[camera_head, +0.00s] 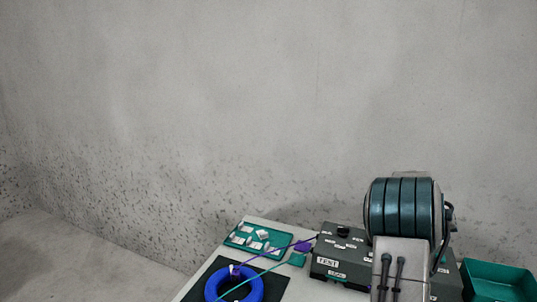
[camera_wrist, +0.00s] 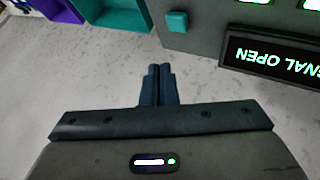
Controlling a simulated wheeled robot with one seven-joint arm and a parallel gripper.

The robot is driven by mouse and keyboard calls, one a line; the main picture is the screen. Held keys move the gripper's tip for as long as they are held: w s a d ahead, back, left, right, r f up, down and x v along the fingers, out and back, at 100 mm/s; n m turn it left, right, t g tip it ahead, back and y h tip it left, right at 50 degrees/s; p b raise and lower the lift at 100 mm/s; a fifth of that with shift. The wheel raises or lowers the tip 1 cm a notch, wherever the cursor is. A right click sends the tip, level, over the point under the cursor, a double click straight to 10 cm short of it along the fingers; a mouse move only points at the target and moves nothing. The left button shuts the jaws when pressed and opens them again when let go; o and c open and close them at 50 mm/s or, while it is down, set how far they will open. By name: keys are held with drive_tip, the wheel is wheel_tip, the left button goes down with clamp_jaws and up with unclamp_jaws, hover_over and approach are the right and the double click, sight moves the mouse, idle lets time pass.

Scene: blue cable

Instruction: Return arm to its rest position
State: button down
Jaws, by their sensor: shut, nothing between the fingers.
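My gripper (camera_wrist: 158,72) is in the wrist view, its two dark fingers together with nothing between them. It is over the pale tabletop (camera_wrist: 205,72), apart from the objects around it. The blue cable coil (camera_head: 212,287) lies on a black mat (camera_head: 273,287) in the head view. A purple and a green line cross over the coil and run towards the test box (camera_head: 345,262). In the wrist view the box's dark display (camera_wrist: 275,60) reads "NAL OPEN" upside down, cut off at the edge. I cannot make out my gripper in the head view.
A teal tray (camera_head: 240,240) of small pale parts stands behind the mat. A teal bin (camera_head: 500,280) is at the far right. The wall behind is bare.

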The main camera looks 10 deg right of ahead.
drive_tip(key=s+a+r+n+y, duration=0.1)
drive_tip(key=s+a+r+y, duration=0.15)
drive_tip(key=a, duration=0.65)
drive_tip(key=s+a+r+t+y, duration=0.1)
drive_tip(key=s+a, duration=0.3)
drive_tip(key=a, duration=0.5)
drive_tip(key=s+a+r+n+y, duration=0.1)
drive_tip(key=s+a+r+y, duration=0.15)
drive_tip(key=a, duration=0.55)
drive_tip(key=s+a+f+n+y, duration=0.2)
drive_tip(key=s+a+n, duration=0.2)
drive_tip(key=s+a, duration=1.3)
drive_tip(key=shift+s+a, duration=0.35)
drive_tip(key=shift+a, duration=0.05)
drive_tip(key=shift+r, duration=0.1)
